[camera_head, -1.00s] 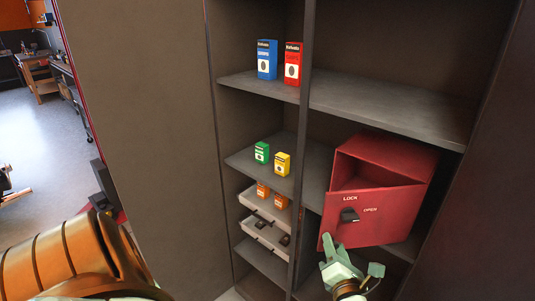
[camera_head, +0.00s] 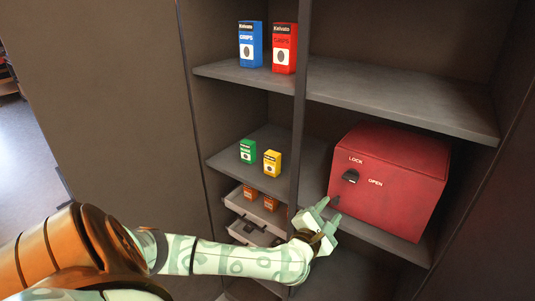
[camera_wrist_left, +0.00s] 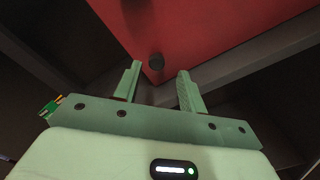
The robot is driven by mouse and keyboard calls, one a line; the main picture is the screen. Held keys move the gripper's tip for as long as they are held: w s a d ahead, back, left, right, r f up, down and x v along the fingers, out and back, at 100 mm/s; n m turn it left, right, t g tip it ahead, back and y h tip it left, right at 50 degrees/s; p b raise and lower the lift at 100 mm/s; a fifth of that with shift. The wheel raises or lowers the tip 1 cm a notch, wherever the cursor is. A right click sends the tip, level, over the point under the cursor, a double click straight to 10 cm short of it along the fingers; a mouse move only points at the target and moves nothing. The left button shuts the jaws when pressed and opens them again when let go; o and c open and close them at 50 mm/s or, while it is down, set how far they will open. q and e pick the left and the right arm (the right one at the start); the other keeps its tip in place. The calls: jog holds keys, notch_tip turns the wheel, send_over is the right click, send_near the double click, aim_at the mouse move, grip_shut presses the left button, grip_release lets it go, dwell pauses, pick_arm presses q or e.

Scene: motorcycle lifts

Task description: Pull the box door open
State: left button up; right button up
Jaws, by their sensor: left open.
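The red box (camera_head: 395,195) sits on the right-hand middle shelf of the cabinet. Its door, marked LOCK and OPEN, looks closed in the head view. A dark knob (camera_head: 350,176) is on the upper left of the door. My left gripper (camera_head: 331,209) is open and empty, just below and left of the knob, near the door's lower left edge. Contact cannot be told. My right gripper is not in view.
A vertical divider (camera_head: 299,110) stands left of the box. Blue (camera_head: 251,45) and red (camera_head: 284,48) cartons stand on the upper shelf. Green (camera_head: 247,151) and yellow (camera_head: 272,163) cartons stand lower left, above grey trays (camera_head: 250,233). Shelf space left of the box is narrow.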

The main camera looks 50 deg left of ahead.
pick_arm(q)
jog(key=p+v, duration=0.1)
jog(key=v, duration=1.3)
jog(key=d+f+m+g+h, duration=0.15)
jog(key=f+m+h, duration=0.35)
jog(key=m, duration=0.6)
jog(key=d+f+m+t+h, duration=0.15)
jog(key=f+m+h, duration=0.25)
jog(key=f+m, duration=0.5)
jog(key=s+a+f+m+g+y, duration=0.1)
jog(key=s+f+m+g, duration=0.3)
jog(key=f, duration=0.5)
jog(key=s+a+f+m+g+y, duration=0.2)
jog(key=s+a+f+m+g, duration=0.1)
jog(key=f, duration=0.7)
jog(key=s+m+g, duration=0.1)
jog(key=s+m, duration=0.1)
jog(key=m, duration=0.1)
jog(key=shift+a+f+m+b, duration=0.25)
jog(key=shift+m+b, duration=0.05)
jog(key=shift+m, duration=0.1)
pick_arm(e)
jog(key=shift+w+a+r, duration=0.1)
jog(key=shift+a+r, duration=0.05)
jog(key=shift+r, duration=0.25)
